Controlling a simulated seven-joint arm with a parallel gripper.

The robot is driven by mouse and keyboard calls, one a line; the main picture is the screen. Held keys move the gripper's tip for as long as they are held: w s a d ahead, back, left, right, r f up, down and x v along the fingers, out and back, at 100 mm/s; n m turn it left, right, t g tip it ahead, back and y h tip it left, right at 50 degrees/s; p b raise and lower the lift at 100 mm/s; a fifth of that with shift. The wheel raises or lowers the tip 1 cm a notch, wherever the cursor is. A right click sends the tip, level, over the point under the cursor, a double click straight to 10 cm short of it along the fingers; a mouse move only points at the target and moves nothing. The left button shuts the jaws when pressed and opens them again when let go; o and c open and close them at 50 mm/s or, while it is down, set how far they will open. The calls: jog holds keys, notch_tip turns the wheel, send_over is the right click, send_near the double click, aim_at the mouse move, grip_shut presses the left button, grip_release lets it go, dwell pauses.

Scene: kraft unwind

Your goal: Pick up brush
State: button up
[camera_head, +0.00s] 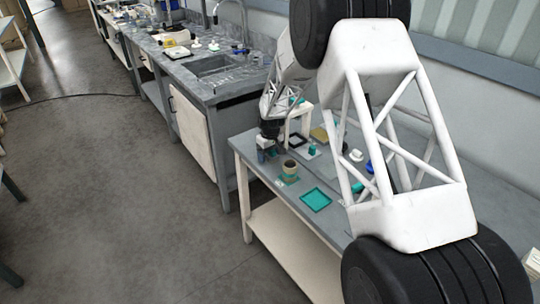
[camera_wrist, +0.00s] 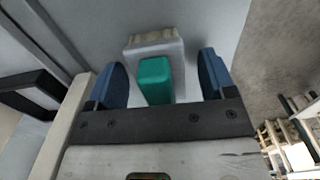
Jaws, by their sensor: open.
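The brush has a green handle (camera_wrist: 154,80), a pale grey body (camera_wrist: 153,50) and a beige bristle edge at its far end. In the wrist view it lies between the two blue fingers of my gripper (camera_wrist: 163,60). The fingers are open, with visible gaps to the brush on both sides. In the head view my gripper (camera_head: 266,154) is low over the left end of the grey table. I cannot make out the brush there; the gripper seems to hide it.
On the table, a tan and dark round container (camera_head: 290,167) stands close to my gripper, with a teal tray (camera_head: 316,199) in front. A black square frame (camera_head: 298,141) and a small teal block (camera_head: 312,150) lie behind. A sink bench (camera_head: 215,88) stands to the left.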

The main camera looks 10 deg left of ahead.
jog(key=shift+c, duration=0.4)
jog(key=c, duration=0.9)
jog(key=shift+r, duration=0.1)
jog(key=shift+c, duration=0.2)
notch_tip(320, 180, up, 28)
dwell(0.3)
dwell(0.3)
jog(key=o, duration=0.4)
jog(key=c, duration=0.3)
